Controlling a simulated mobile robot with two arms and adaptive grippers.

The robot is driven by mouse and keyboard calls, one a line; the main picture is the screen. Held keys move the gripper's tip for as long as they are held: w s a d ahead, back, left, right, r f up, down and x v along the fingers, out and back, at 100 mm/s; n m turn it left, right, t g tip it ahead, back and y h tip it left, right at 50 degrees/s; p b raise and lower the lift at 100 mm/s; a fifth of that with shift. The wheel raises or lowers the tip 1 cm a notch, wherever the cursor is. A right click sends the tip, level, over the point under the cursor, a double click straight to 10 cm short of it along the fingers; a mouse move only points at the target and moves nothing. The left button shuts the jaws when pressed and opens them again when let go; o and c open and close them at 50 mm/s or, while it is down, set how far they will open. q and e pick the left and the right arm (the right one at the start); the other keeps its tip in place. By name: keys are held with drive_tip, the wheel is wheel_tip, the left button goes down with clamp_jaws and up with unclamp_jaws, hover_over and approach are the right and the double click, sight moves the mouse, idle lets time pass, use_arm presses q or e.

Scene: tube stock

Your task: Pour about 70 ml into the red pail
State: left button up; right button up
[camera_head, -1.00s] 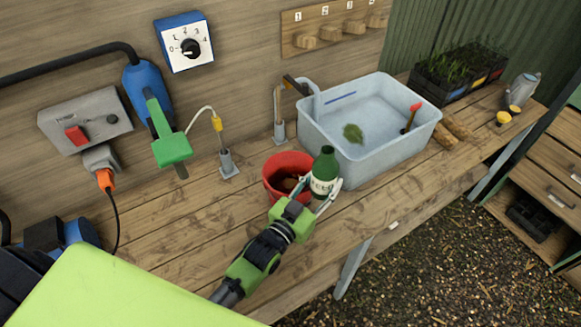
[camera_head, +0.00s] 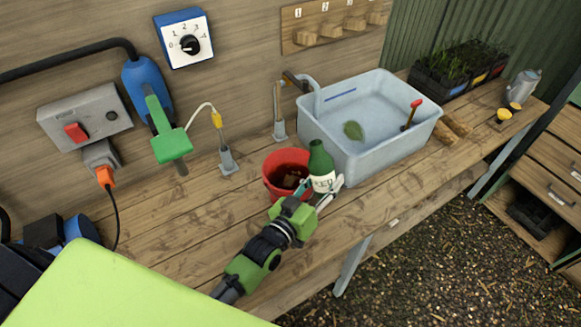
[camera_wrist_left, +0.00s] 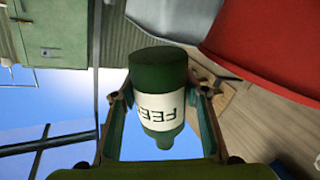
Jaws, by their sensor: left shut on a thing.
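The red pail (camera_head: 270,183) stands on the wooden bench in front of the grey tub, with something brown inside. My left gripper (camera_head: 321,189) is shut around the body of a green bottle (camera_head: 320,160) with a white label, just right of the pail. The bottle is roughly upright, its neck leaning slightly left in the head view. In the left wrist view the bottle (camera_wrist_left: 158,72) sits between the two fingers, and the pail (camera_wrist_left: 262,45) is at upper right. The bottle's contents and the pail's fill level cannot be read. My right gripper is out of view.
A grey tub (camera_head: 370,152) of water holding a leaf and a red-tipped tool stands behind the bottle. A metal post (camera_head: 227,160) stands left of the pail. Seedling trays (camera_head: 460,70) and a watering can (camera_head: 522,86) are far right. The front bench is mostly clear.

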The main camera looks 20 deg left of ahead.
use_arm(q)
drive_tip(key=shift+n, duration=0.3)
drive_tip(key=shift+f+n+b, duration=0.15)
drive_tip(key=shift+n+b, duration=0.3)
drive_tip(key=shift+n, duration=0.15)
drive_tip(key=shift+r+n+p, duration=0.5)
drive_tip(key=shift+r, duration=0.1)
drive_tip(key=shift+d+f+n+g+b, duration=0.15)
drive_tip(key=shift+f+n+g+b, duration=0.15)
drive_tip(key=shift+f+n+b, duration=0.4)
drive_tip(key=shift+s+d+f+n+h+b, duration=0.15)
drive_tip(key=shift+d+f+n+b, duration=0.15)
drive_tip(key=shift+f+n+b, duration=0.25)
drive_tip(key=shift+s+d+f+n+h+b, duration=0.15)
drive_tip(key=shift+d+f+n+b, duration=0.15)
drive_tip(key=shift+f+n+b, duration=0.3)
drive_tip(key=shift+d+r+n, duration=0.1)
drive_tip(key=shift+r+n, duration=0.15)
drive_tip(key=shift+r, duration=0.1)
drive_tip(key=shift+s+d+r+n+g, duration=0.1)
drive_tip(key=shift+d+n+g, duration=0.1)
drive_tip(key=shift+n, duration=0.35)
drive_tip(key=shift+s+d+n+g, duration=0.1)
drive_tip(key=shift+d+n, duration=0.1)
drive_tip(key=shift+n, duration=0.35)
drive_tip(key=shift+a+r+n+h, duration=0.2)
drive_tip(key=shift+r+n+h, duration=0.1)
drive_tip(key=shift+r, duration=0.05)
